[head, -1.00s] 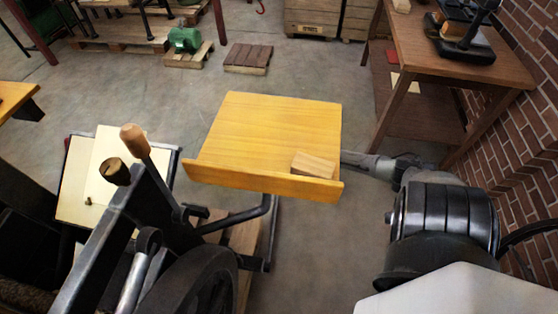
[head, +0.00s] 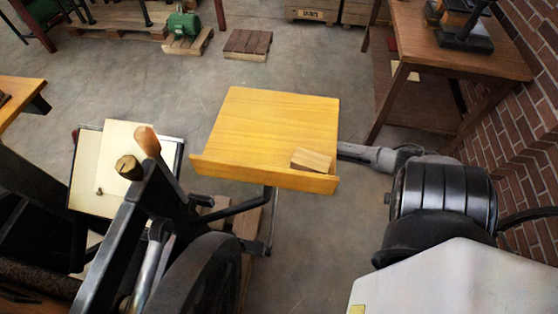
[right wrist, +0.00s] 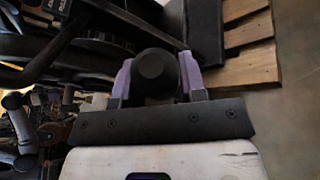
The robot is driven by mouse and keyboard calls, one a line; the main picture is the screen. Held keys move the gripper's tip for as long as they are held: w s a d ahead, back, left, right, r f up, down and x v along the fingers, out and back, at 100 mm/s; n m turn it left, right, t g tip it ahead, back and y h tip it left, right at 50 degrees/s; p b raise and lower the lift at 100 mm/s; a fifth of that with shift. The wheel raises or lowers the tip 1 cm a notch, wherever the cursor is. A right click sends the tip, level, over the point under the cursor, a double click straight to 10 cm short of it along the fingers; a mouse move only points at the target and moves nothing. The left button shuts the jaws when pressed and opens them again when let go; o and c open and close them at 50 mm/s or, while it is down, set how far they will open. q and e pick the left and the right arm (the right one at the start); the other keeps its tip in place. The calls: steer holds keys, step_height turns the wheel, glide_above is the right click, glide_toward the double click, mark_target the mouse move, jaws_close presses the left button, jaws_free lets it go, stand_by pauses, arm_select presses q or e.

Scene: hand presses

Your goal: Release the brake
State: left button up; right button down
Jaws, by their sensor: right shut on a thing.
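The press (head: 115,235) stands at the lower left in the head view, dark metal with a wheel (head: 200,275). A lever with a wooden handle (head: 147,140) rises from it beside a brass-coloured round cap (head: 128,167). In the right wrist view my right gripper (right wrist: 155,75) has its two purple fingers on either side of a dark round knob (right wrist: 154,68) and is shut on it. The knob hides whatever it is fixed to, so I cannot tell whether it is the brake. In the head view the sloping yellow board hides this gripper. My left gripper is out of view.
A brown table (head: 460,70) and brick wall bound the right side. Pallet slats (right wrist: 248,45) lie near the gripper.

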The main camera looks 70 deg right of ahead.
steer(key=c, duration=1.1)
jaws_free()
steer(key=shift+w+a+r, duration=0.15)
steer(key=shift+r, duration=0.3)
steer(key=shift+o, duration=2)
steer(key=shift+a+f, duration=0.1)
steer(key=shift+f, duration=0.05)
steer(key=p+v, duration=0.1)
steer(key=v, duration=1.3)
steer(key=shift+f+p, duration=0.15)
steer(key=shift+p, duration=0.25)
